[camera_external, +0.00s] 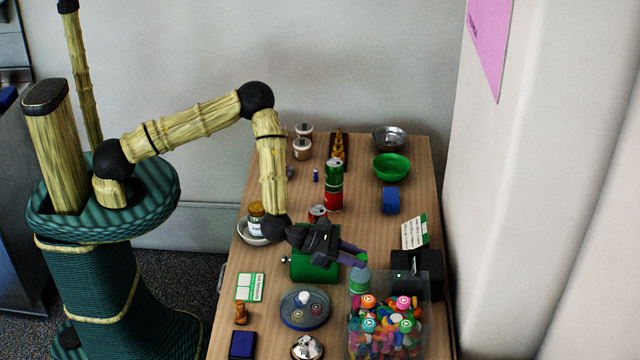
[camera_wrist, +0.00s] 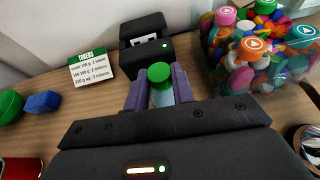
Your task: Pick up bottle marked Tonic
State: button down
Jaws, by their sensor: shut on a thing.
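A small bottle with a green cap (camera_external: 359,280) is between the purple fingers of my gripper (camera_external: 354,254). In the wrist view, its green cap (camera_wrist: 159,73) and part of its pale body show between the two fingers (camera_wrist: 158,93), which are shut on it. It looks upright. I cannot read any marking on it, so the name Tonic does not show. In the external view the bottle overlaps the back left corner of the clear bin; I cannot tell how high it is above the table.
The clear bin (camera_external: 350,335) holds many colourful caps. A black device (camera_external: 430,268) and a token sign (camera_external: 414,232) stand behind. A green box (camera_external: 303,268), a round blue dish (camera_external: 288,318), cans (camera_external: 334,190) and a green bowl (camera_external: 391,167) share the table (camera_external: 262,280).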

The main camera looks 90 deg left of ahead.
jog(key=shift+r, duration=0.1)
notch_tip(320, 180, up, 10)
dwell(0.4)
dwell(0.5)
